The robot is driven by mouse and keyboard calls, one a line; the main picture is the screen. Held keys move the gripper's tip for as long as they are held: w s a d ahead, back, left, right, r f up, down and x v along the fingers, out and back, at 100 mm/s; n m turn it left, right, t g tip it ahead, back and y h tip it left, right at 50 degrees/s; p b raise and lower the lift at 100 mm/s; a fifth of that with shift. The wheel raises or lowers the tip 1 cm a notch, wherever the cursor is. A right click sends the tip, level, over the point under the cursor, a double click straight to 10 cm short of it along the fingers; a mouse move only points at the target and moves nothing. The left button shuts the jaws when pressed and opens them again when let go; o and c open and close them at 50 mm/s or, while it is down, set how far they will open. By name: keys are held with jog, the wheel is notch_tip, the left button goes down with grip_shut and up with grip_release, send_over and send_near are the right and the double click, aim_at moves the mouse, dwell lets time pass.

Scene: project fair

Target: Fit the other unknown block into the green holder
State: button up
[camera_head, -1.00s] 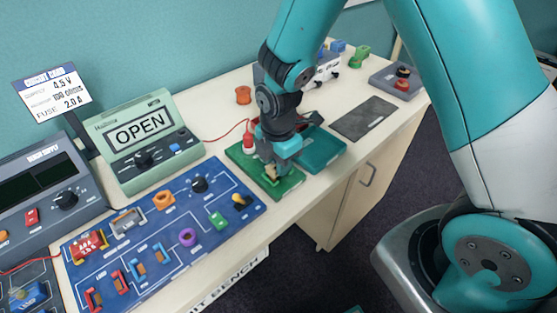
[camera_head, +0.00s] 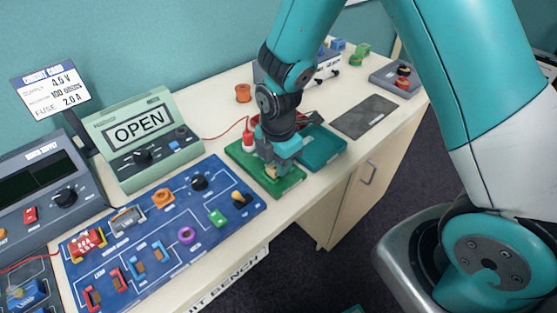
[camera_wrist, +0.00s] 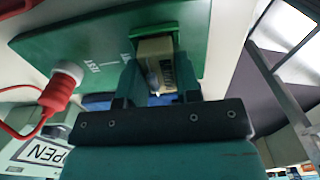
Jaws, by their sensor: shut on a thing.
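My gripper (camera_wrist: 157,82) is shut on a beige block (camera_wrist: 154,48) with dark markings on its side. The block sits at the green holder (camera_wrist: 195,38) on the green test board (camera_wrist: 80,45); I cannot tell how deep it is seated. In the head view my gripper (camera_head: 272,170) points down over the front part of the green board (camera_head: 290,187). Most of the block and the holder are hidden there by my gripper.
A red plug (camera_head: 248,140) with a red wire stands on the board's left. A blue circuit panel (camera_head: 215,240) lies to the left, a teal tray (camera_head: 325,150) close on the right. A meter (camera_head: 145,140) reading OPEN stands behind. A dark grey mat (camera_head: 364,117) is bare.

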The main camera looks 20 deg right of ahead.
jog(key=shift+f, duration=0.2)
jog(key=o, duration=1.5)
jog(key=shift+r, duration=0.1)
jog(key=shift+r+p, duration=3.3)
jog(key=shift+r, duration=0.65)
